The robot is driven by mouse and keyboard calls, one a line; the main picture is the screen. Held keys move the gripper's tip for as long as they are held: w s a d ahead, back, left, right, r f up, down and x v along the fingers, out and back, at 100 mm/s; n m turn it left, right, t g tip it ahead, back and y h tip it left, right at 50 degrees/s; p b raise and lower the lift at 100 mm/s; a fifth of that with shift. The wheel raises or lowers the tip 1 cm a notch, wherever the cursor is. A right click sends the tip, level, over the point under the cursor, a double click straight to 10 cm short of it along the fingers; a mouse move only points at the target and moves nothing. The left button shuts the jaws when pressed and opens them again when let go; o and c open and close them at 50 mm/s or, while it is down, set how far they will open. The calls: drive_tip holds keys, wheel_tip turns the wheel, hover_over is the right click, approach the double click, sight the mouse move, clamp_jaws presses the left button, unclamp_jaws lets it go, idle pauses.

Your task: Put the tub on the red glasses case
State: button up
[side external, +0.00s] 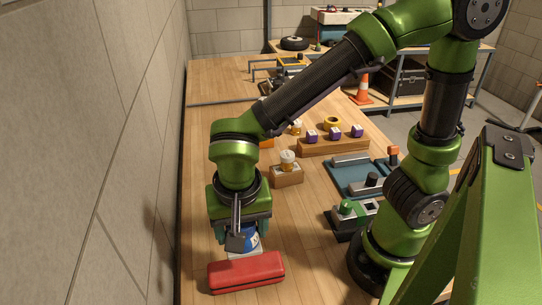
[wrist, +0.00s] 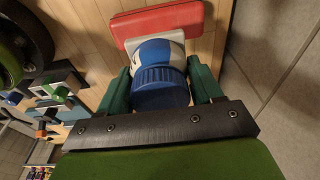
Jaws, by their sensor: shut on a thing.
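The tub has a blue ribbed lid and a white and blue body. It shows in the wrist view (wrist: 162,85) and, partly hidden by my wrist, in the side view (side external: 251,241). My gripper (wrist: 161,90) is shut on the tub, with one green finger on each side; it points down in the side view (side external: 240,236). The red glasses case (side external: 246,275) lies on the bench just in front of the tub, and also shows in the wrist view (wrist: 165,22). A pale flat block (wrist: 172,40) shows between tub and case; I cannot tell whether the tub touches it.
A wooden block (side external: 287,178) with a small white and orange jar stands behind my gripper. Farther back, a wooden rack (side external: 333,147) holds purple items. A blue tray (side external: 358,177) and a green-topped device (side external: 350,217) are to the right. A wall runs along the left.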

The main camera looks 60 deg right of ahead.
sight(241, 226)
drive_tip(key=shift+f, duration=3.6)
drive_tip(key=shift+f, duration=0.15)
drive_tip(key=o, duration=1.1)
drive_tip(key=r, duration=0.8)
drive_tip(key=s+a+r, duration=0.1)
drive_tip(key=r, duration=0.3)
drive_tip(key=shift+a, duration=0.1)
drive_tip(key=d+r+n+t+y, duration=0.1)
drive_tip(key=d+r+n+t, duration=0.1)
drive_tip(key=d, duration=0.6)
drive_tip(key=d+r+n+t+y, duration=0.2)
drive_tip(key=d+r+n+t, duration=0.1)
drive_tip(key=d, duration=0.5)
drive_tip(key=shift+w+r+t, duration=0.2)
drive_tip(key=shift+r+t, duration=0.3)
drive_tip(key=shift+r, duration=0.35)
